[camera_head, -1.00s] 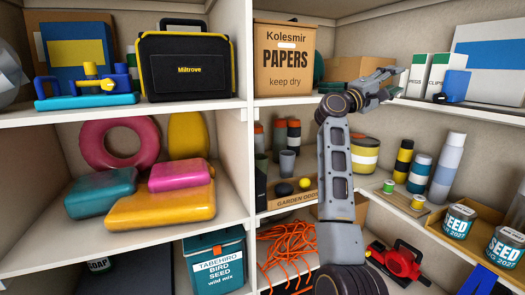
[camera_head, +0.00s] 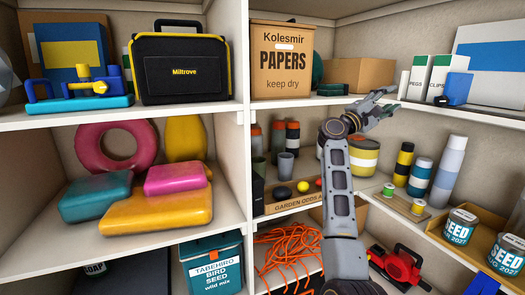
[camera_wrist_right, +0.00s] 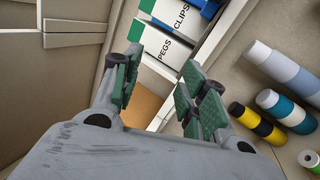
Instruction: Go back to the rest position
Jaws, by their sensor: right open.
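My right arm rises from the bottom in the head view, in front of the right-hand shelves. My left gripper is not in view.
A cardboard box marked PAPERS (camera_head: 282,60) and white PEGS and CLIPS boxes (camera_head: 428,77) stand on the upper shelf. Striped cylinders (camera_head: 420,176) and seed tins (camera_head: 459,226) stand lower right. A shelf upright (camera_head: 244,150) divides the bays.

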